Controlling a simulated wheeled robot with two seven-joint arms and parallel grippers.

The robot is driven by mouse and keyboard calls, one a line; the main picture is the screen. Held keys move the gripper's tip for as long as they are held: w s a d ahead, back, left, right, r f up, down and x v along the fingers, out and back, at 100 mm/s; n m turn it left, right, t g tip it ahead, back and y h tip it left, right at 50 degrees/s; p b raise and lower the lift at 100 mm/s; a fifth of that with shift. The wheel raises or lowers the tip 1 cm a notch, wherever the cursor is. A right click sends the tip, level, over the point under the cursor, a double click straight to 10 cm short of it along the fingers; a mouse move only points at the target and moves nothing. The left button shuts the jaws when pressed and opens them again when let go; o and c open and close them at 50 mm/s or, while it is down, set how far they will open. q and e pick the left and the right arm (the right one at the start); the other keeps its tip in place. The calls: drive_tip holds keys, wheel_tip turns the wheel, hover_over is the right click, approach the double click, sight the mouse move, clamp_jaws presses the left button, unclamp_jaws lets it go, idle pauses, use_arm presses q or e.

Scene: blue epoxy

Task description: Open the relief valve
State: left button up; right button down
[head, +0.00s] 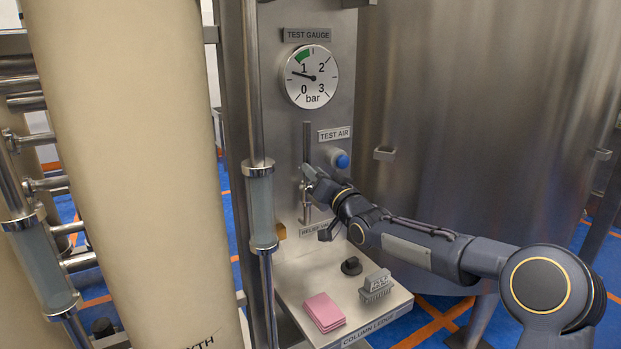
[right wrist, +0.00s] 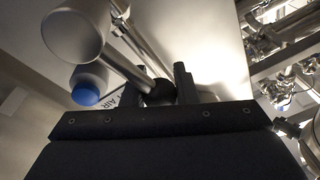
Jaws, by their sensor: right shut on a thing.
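The relief valve is on the steel panel below the gauge, above a partly covered label (head: 312,231) that begins "RELIEF". My right gripper (head: 308,172) reaches in from the right and covers much of the valve. In the right wrist view a bright metal rod (right wrist: 128,65) ends in a dark round knob (right wrist: 160,93). The knob sits between the two fingers of my right gripper (right wrist: 168,88), which is shut on it. The test gauge (head: 312,76) has its needle a little below the 1 bar mark. My left gripper is not in view.
A blue button (head: 342,161) under the "TEST AIR" label (head: 334,134) is just right of my gripper. A large cream column (head: 130,170) stands left.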

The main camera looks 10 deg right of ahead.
drive_tip(key=shift+w+d+m, duration=0.2)
drive_tip(key=shift+d+m, duration=0.3)
drive_tip(key=shift+m, duration=0.4)
drive_tip(key=c, duration=1.1)
unclamp_jaws()
drive_tip(key=shift+c, duration=0.2)
drive_tip(key=b+v, duration=0.1)
drive_tip(key=v, duration=0.6)
drive_tip(key=shift+s+b, duration=0.35)
drive_tip(key=shift+s, duration=0.05)
drive_tip(key=shift+s+d, duration=0.1)
